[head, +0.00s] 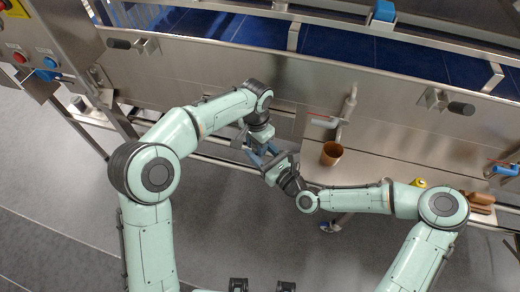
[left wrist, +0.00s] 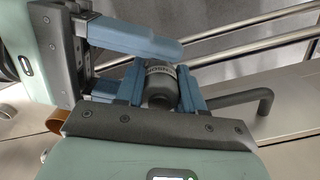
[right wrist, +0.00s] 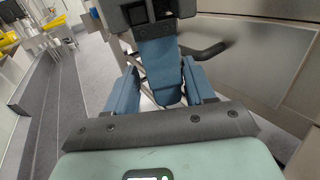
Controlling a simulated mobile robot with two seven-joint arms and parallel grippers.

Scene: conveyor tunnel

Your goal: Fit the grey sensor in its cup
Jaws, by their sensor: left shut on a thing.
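The grey sensor (left wrist: 160,88), a short cylinder with a lettered pale band, sits between the blue fingers of my left gripper (left wrist: 162,92), which is shut on it. In the head view my left gripper (head: 256,147) hangs by the steel wall, left of the shelf. My right gripper (head: 270,163) is right up against it. In the right wrist view my right gripper (right wrist: 160,98) has its fingers apart, with a blue left finger between them; the sensor is hidden there. A brown cup (head: 332,153) stands upright on the steel shelf, right of both grippers.
The steel shelf (head: 375,170) carries a small yellow item (head: 419,183) and brown items (head: 481,200) at its right. Rails run below the wall. Grey floor lies open at left.

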